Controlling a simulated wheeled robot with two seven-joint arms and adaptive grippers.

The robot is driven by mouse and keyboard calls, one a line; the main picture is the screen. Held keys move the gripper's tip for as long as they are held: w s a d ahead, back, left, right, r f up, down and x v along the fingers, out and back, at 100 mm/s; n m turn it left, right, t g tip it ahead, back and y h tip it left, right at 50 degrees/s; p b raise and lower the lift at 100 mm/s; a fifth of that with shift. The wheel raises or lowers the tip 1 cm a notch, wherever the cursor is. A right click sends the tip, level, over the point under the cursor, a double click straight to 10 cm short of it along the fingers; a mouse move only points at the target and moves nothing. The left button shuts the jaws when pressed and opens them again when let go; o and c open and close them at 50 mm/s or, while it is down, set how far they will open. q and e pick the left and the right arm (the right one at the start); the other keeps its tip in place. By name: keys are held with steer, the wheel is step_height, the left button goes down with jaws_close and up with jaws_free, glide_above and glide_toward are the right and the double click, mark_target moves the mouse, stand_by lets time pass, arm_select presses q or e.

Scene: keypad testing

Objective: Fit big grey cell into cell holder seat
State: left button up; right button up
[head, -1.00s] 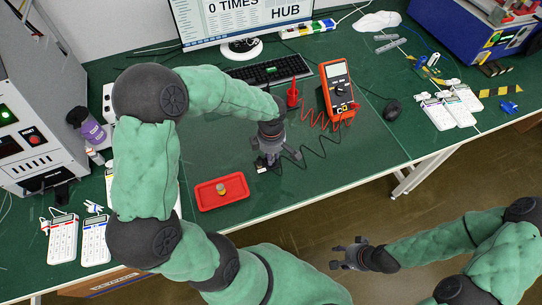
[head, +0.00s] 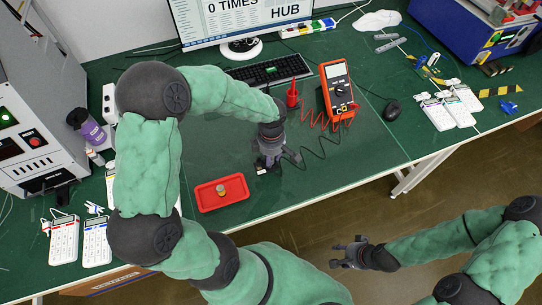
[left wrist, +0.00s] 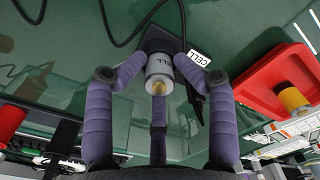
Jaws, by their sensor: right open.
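The big grey cell (left wrist: 159,76), pale with a brass-coloured end, is between the fingers of my left gripper (left wrist: 158,66). The fingertips press on its sides. The black cell holder seat (left wrist: 160,38) lies right behind the cell, with a white CELL label beside it. I cannot tell whether the cell is inside the seat or just above it. In the head view my left gripper (head: 270,158) points down at the table and mostly hides cell and seat. The seat's label (head: 261,171) shows at its left. My right gripper (head: 350,251) is open and empty, over the floor off the table's front edge.
A red tray (head: 208,203) with another small cell (head: 221,190) lies left of the left gripper. An orange multimeter (head: 338,92) with red and black leads is behind it to the right. A keyboard (head: 275,71) is behind. The green table right of the gripper is mostly clear.

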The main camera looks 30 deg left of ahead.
arm_select(q)
step_height(320, 180, up, 13)
steer(key=p, duration=0.3)
steer(key=shift+w+f+p, duration=0.15)
steer(key=shift+p, duration=0.15)
arm_select(e)
step_height(320, 180, up, 4)
steer(key=shift+r, duration=0.1)
